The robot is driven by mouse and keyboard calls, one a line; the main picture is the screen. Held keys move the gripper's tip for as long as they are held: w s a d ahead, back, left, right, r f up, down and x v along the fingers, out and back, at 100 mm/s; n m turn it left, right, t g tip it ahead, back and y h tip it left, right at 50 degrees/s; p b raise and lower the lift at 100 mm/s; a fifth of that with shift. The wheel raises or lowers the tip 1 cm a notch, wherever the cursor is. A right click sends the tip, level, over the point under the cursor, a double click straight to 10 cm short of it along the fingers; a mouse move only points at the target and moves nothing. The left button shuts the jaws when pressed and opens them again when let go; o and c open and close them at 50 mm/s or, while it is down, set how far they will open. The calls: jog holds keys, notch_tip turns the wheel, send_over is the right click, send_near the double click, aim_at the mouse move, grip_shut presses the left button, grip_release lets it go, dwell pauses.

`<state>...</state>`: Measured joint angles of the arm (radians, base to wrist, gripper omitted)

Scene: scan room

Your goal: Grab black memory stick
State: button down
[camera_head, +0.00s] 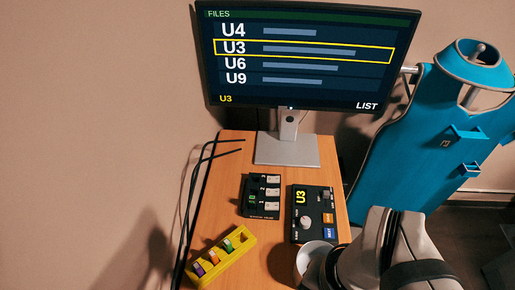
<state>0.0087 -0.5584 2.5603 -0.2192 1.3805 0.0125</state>
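A yellow holder (245,238) sits at the front left of the wooden table. Small coloured sticks stand in it: a green one (228,245), a reddish one (213,256) and a purple one (199,269). I cannot make out a black memory stick for certain; dark patches show between the coloured ones, too small to tell. My arm comes in from the lower right, and its wrist reaches over the table's front right edge. My gripper's fingers do not show, so I cannot see what they hold.
A black box with white slots (272,192) and a black control panel (300,237) reading U3 stand mid-table. A monitor (300,60) behind lists U4, U3, U6, U9, with U3 framed. Black cables run down the table's left edge. A blue apron-like piece (425,140) stands right.

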aim_at(252, 203)
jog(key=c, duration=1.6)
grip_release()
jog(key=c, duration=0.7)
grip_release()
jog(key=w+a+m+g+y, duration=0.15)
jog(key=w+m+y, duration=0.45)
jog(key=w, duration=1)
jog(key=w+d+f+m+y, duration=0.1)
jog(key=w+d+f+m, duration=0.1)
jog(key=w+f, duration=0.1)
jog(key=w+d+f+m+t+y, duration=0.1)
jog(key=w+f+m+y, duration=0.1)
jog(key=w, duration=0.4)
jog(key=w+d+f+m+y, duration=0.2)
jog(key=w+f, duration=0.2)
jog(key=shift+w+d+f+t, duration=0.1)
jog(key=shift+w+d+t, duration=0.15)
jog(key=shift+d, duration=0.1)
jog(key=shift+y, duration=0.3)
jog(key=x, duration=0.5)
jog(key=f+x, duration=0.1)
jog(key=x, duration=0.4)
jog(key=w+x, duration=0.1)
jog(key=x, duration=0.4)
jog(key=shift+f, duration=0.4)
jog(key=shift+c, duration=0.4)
